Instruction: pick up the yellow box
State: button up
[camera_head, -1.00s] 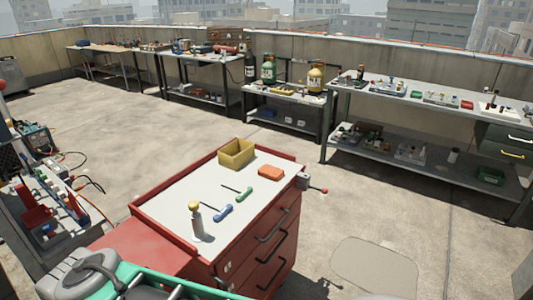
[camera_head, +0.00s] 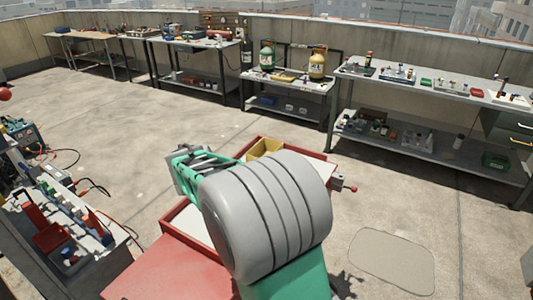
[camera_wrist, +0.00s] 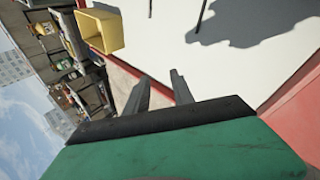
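The yellow box (camera_head: 262,147) is an open-topped bin at the far end of the white top of a red tool cart (camera_head: 165,268). In the head view my arm hides its lower part. It also shows in the wrist view (camera_wrist: 113,34), upper left, beyond my fingers and apart from them. My gripper (camera_wrist: 160,76) is open and empty, its two grey fingers spread apart. In the head view the gripper end is left of the box, over the cart's left side, partly hidden by my arm.
My arm covers most of the cart top, so the small items there are hidden. A clamp with a red knob (camera_head: 352,189) sticks out at the cart's right. Workbenches (camera_head: 430,95) line the wall. Another bench (camera_head: 60,225) stands at left.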

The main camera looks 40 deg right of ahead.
jog(key=w+d+f+n+h, duration=0.1)
jog(key=d+n, duration=0.3)
jog(key=d, duration=0.4)
jog(key=w+d+f+n+h+p, duration=0.1)
jog(key=w+d+f+n+h, duration=0.1)
jog(key=d, duration=0.6)
jog(key=w+d+f+n+h+p, duration=0.1)
jog(key=w+d+f+n+h, duration=0.1)
jog(key=d+n+h, duration=0.3)
jog(key=shift+w+d+n+g, duration=0.15)
jog(key=shift+w+d+n, duration=0.15)
jog(key=shift+d, duration=0.2)
jog(key=shift+w+d+n+g, duration=0.15)
jog(key=shift+d+n, duration=0.2)
jog(key=shift+d, duration=0.2)
jog(key=shift+w+d+n+g, duration=0.1)
jog(key=shift+w+d+n, duration=0.2)
jog(key=shift+d, duration=0.2)
jog(key=p+x, duration=0.2)
jog(key=x, duration=0.5)
jog(key=shift+d+r, duration=0.1)
jog(key=shift+d, duration=0.2)
grip_shut()
